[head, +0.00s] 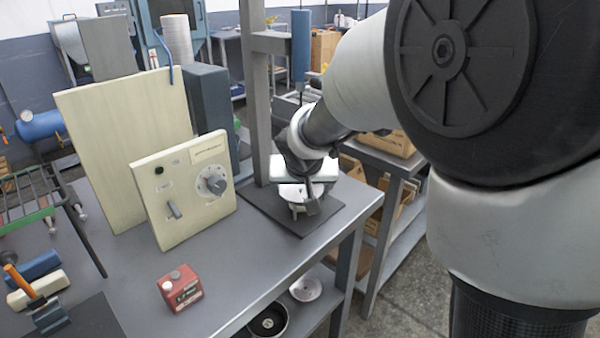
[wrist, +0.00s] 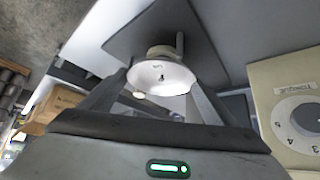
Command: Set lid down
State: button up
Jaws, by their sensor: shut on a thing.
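My gripper (head: 305,196) is at the right end of the grey bench, low over a dark square plate (head: 262,204). In the wrist view its two fingers (wrist: 160,92) are set on either side of a white round lid-like piece (wrist: 176,80), and the gripper is shut on it. The piece has a small dark mark near its middle and a beige collar behind it. In the head view the white lid (head: 292,193) is partly hidden by my gripper. I cannot tell whether it touches anything below. The dark plate also shows behind it in the wrist view (wrist: 125,42).
A cream control box (head: 185,192) with a dial stands left of the plate, before a tall cream panel (head: 115,130). A grey post (head: 256,100) rises behind the plate. A red box (head: 180,290) sits in front. A white dish (head: 305,289) and dark round pan (head: 268,322) are below.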

jog(key=o, duration=1.2)
jog(key=shift+f, duration=0.1)
jog(key=shift+r+p, duration=0.3)
jog(key=shift+p, duration=0.1)
jog(key=p+v, duration=0.1)
jog(key=v, duration=1)
jog(key=s+d, duration=0.4)
jog(key=s, duration=0.3)
jog(key=s+d+g, duration=0.1)
jog(key=s+d, duration=0.3)
jog(key=s, duration=0.3)
jog(key=s+d+g, duration=0.1)
jog(key=s+d, duration=0.3)
jog(key=s, duration=0.3)
jog(key=shift+s+r, duration=0.15)
jog(key=shift+s, duration=0.15)
